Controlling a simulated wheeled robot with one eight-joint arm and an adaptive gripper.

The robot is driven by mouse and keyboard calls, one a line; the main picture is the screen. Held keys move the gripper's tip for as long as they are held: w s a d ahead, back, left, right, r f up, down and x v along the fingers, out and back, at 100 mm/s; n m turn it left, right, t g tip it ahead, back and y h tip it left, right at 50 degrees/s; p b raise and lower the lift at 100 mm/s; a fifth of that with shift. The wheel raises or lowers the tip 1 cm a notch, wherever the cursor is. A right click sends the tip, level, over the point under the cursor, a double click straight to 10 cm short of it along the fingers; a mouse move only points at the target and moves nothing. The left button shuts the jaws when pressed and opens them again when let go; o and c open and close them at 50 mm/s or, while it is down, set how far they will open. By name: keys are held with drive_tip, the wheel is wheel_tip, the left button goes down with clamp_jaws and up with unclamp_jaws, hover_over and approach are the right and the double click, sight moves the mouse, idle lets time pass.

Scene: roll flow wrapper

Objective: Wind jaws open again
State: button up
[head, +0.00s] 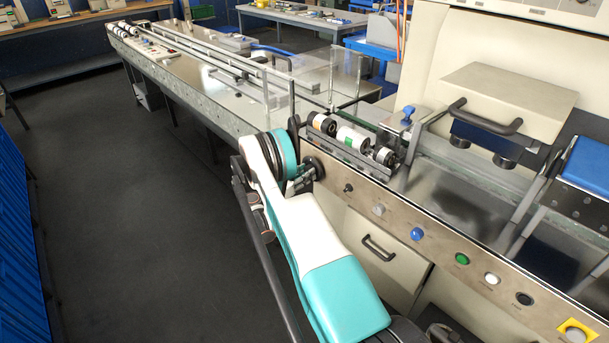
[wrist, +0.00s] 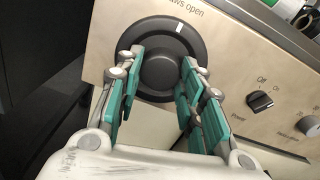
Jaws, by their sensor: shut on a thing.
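A black round knob (wrist: 152,31) sits on the brushed metal panel in the wrist view. A white mark on its rim points up and slightly right, just under printed words ending in "aws open" (wrist: 181,8). My gripper (wrist: 160,74) has its teal-padded fingers on the left and right of the knob's raised hub, shut on it. In the head view my arm reaches to the left end of the machine's front panel, where the dark knob (head: 313,166) is partly hidden by the arm.
A black power switch (wrist: 261,101) is right of the knob. Rollers (head: 351,139) stand above the panel, and several coloured buttons, including a blue one (head: 417,234), run along it. A long conveyor table (head: 200,85) extends behind. The dark floor at left is clear.

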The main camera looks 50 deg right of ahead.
drive_tip(key=o, duration=1.1)
drive_tip(key=a, duration=0.8)
drive_tip(key=w+a, duration=0.1)
drive_tip(key=a, duration=0.3)
